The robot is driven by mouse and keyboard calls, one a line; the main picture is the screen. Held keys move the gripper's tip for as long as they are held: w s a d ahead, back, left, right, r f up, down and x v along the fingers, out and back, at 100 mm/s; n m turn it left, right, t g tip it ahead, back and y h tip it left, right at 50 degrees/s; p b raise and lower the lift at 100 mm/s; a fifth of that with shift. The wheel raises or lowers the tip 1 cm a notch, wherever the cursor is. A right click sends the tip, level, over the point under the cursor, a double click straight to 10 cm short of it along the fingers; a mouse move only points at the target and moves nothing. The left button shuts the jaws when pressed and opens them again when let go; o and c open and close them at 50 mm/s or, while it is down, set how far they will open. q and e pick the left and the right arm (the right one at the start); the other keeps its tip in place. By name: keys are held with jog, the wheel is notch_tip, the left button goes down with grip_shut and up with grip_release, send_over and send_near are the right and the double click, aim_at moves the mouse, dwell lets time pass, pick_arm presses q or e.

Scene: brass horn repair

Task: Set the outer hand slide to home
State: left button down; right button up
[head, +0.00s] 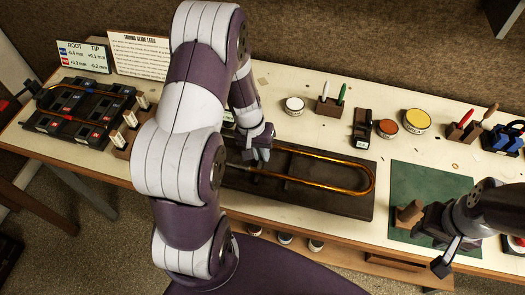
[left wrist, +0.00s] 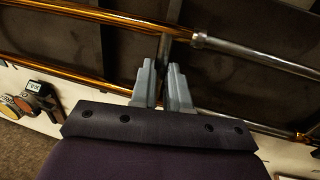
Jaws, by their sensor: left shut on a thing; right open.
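The outer hand slide (head: 365,178) is a long brass U-shaped tube lying over a dark tray (head: 345,205), its bow to the right. My left gripper (head: 258,150) reaches down at the slide's left part. In the left wrist view its grey fingers (left wrist: 166,72) are shut on the short cross brace between the two tubes. The brass tubes (left wrist: 120,18) meet silver tube sections (left wrist: 255,57) there. My arm hides the slide's left end in the head view. My right gripper (head: 434,243) is open over the near edge of the green mat (head: 415,175), partly cut from clear sight.
A rack (head: 75,105) with another brass slide stands at the left, beside two cards (head: 140,52). Tins (head: 416,121), pen holders (head: 328,105) and a dark tool (head: 362,127) line the back.

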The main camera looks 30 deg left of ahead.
pick_arm(q)
jog(key=s+a, duration=0.1)
jog(key=a, duration=0.4)
jog(key=s+a+b, duration=0.1)
jog(key=a, duration=0.4)
jog(key=s+a+b, duration=0.1)
jog(key=a, duration=0.5)
jog(key=shift+s, duration=0.4)
jog(key=shift+a, duration=0.2)
jog(key=shift+r, duration=0.1)
jog(key=c, duration=1.3)
grip_release()
jog(key=shift+c, duration=0.2)
jog(key=shift+o, duration=1.2)
jog(key=shift+a, duration=0.1)
jog(key=shift+s+a, duration=0.1)
